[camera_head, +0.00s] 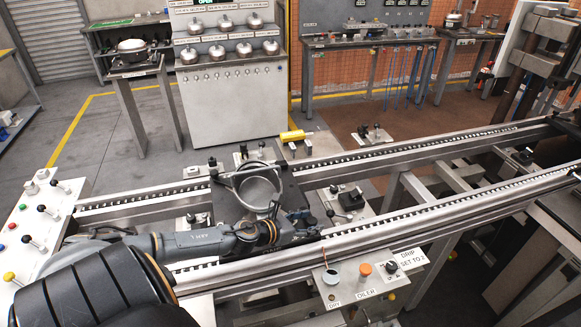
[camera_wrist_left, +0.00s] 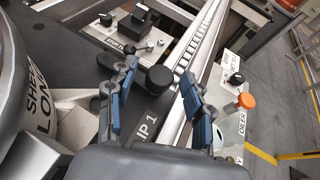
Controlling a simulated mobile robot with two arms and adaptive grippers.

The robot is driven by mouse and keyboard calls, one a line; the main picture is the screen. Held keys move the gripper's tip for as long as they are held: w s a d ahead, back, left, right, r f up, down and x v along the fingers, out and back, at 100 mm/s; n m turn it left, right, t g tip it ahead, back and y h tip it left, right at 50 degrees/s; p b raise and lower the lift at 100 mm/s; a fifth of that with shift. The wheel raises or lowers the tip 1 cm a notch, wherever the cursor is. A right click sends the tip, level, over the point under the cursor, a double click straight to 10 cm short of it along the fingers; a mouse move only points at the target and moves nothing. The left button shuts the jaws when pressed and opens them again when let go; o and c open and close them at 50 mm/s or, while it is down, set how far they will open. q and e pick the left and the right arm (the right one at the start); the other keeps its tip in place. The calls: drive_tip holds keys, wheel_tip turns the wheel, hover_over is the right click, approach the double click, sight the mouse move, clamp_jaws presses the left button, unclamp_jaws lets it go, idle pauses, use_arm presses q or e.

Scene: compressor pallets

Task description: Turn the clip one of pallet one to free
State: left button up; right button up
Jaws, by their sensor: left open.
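The dark pallet (camera_head: 228,212) sits on the conveyor with a round metal housing (camera_head: 258,192) on it. In the left wrist view, a black round clip knob (camera_wrist_left: 160,78) stands on the dark plate (camera_wrist_left: 88,72), beside a partly covered label ending in "IP 1" (camera_wrist_left: 148,128). My left gripper (camera_head: 305,228) reaches over the pallet's near right side; its fingers (camera_wrist_left: 158,92) are open. The knob shows between the fingers, with gaps on both sides; I cannot tell the height between them. The clip is not clear in the head view. My right gripper is not in view.
Roller rails (camera_head: 430,205) run along both sides of the pallet. An oiler panel with an orange knob (camera_head: 365,269) stands near the front rail; the knob also shows in the wrist view (camera_wrist_left: 246,100). A lever panel (camera_head: 45,225) stands at left. A small black block (camera_head: 351,198) lies right of the pallet.

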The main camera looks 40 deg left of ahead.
use_arm(q)
drive_tip(key=v, duration=1)
drive_tip(key=shift+s, duration=0.2)
idle(0.5)
